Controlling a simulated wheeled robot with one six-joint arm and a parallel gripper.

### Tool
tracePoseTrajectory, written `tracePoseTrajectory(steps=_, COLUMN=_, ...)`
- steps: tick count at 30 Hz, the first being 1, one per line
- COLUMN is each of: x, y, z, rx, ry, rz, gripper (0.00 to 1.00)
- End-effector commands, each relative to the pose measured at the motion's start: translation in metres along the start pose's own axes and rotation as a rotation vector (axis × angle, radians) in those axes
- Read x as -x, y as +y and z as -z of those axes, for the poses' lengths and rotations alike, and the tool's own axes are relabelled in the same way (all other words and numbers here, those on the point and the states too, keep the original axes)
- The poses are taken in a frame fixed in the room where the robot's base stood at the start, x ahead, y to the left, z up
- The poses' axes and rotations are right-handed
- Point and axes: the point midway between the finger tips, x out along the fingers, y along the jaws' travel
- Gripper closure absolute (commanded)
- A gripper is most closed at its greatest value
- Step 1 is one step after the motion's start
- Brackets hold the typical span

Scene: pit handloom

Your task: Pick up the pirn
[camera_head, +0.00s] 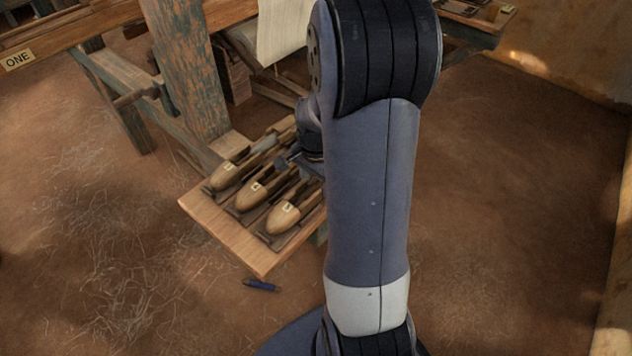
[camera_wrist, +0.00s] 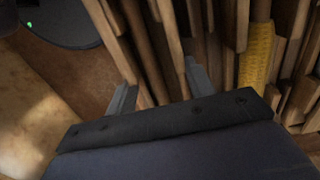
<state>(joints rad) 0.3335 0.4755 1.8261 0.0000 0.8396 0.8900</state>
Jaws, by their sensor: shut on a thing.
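In the wrist view the two grey fingers of my gripper (camera_wrist: 160,92) stand apart, with brown wooden pieces (camera_wrist: 150,65) between them. It is shut on a wooden piece, but I cannot tell whether this is the pirn. A yellow, ribbed thing (camera_wrist: 258,50), like wound yarn, lies to the right, outside the fingers. In the head view my gripper is mostly hidden behind my arm, near the back right of the shuttle board (camera_head: 228,230).
Several wooden shuttles with pale labels, such as the front one (camera_head: 283,217), lie on the board. A loom post (camera_head: 188,70) stands behind it. The floor at right (camera_head: 500,200) is clear.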

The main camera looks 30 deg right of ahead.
Motion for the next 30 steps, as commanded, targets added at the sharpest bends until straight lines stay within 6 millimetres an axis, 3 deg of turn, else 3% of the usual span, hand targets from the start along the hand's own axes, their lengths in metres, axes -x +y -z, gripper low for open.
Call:
tracePoseTrajectory(steps=3, x=-0.005, y=0.000, z=0.000, rx=0.000, ry=0.000, rz=0.000, gripper=0.84)
tracePoseTrajectory(steps=4, x=-0.004, y=0.000, z=0.000, rx=0.000, ry=0.000, rz=0.000, gripper=0.48)
tracePoseTrajectory(steps=11, x=-0.003, y=0.000, z=0.000, rx=0.000, ry=0.000, rz=0.000, gripper=0.29)
tracePoseTrajectory(steps=21, x=-0.004, y=0.000, z=0.000, rx=0.000, ry=0.001, rz=0.001, gripper=0.28)
tracePoseTrajectory(steps=30, x=0.055, y=0.000, z=0.008, rx=-0.002, ry=0.004, rz=0.004, gripper=0.28)
